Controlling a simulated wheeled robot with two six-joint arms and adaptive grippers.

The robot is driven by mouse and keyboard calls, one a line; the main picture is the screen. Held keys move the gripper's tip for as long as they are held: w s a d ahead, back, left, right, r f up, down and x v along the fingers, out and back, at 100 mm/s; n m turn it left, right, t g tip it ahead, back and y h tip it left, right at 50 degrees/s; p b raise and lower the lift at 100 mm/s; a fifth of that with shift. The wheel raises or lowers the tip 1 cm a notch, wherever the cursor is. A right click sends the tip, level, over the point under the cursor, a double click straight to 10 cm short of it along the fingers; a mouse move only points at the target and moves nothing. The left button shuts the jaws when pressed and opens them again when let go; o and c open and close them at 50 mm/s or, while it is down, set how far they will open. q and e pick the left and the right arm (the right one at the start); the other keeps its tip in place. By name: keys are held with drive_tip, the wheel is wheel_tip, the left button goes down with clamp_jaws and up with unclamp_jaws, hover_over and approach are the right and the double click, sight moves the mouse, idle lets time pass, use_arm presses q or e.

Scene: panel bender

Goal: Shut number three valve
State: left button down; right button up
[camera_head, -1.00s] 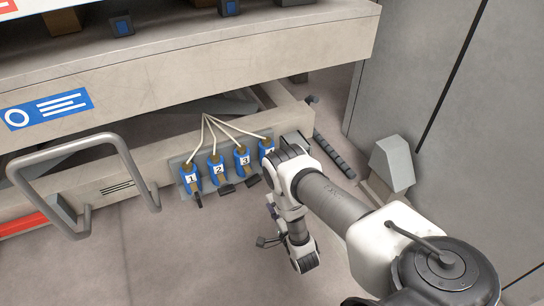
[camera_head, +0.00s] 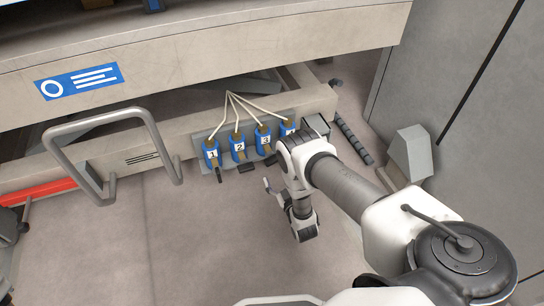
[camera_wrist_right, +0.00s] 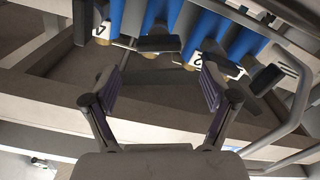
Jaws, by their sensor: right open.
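Several blue valves numbered 1 to 4 stand in a row on a grey plate. Number three valve (camera_head: 264,141) is third from the left in the head view. Its dark lever (camera_head: 271,160) shows at its lower end, turned sideways. In the right wrist view, a dark lever (camera_wrist_right: 158,43) lies across the middle valve between the 4 and 2 labels. My right gripper (camera_head: 268,187) is in front of and below number three valve, apart from it. In the wrist view its two fingers (camera_wrist_right: 158,86) are open and empty. My left gripper is out of view.
Number two valve (camera_head: 238,148) and number four valve (camera_head: 289,126) flank number three, with four partly behind my right arm. Number one valve (camera_head: 211,154) has its lever pointing down. A grey bar handle (camera_head: 103,116) stands left. A machine beam (camera_head: 200,50) overhangs; floor in front is clear.

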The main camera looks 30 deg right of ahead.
sight(273, 164)
drive_tip(key=b+x, duration=0.1)
drive_tip(key=x, duration=0.1)
drive_tip(key=b+x, duration=0.1)
drive_tip(key=x, duration=0.1)
drive_tip(key=b+x, duration=0.2)
drive_tip(key=shift+w+d+f, duration=0.2)
drive_tip(key=shift+w+f, duration=0.05)
drive_tip(key=shift+w, duration=0.05)
drive_tip(key=shift+w+d+r, duration=0.1)
drive_tip(key=shift+w+r, duration=0.05)
drive_tip(key=shift+w, duration=0.25)
drive_tip(key=c, duration=1.2)
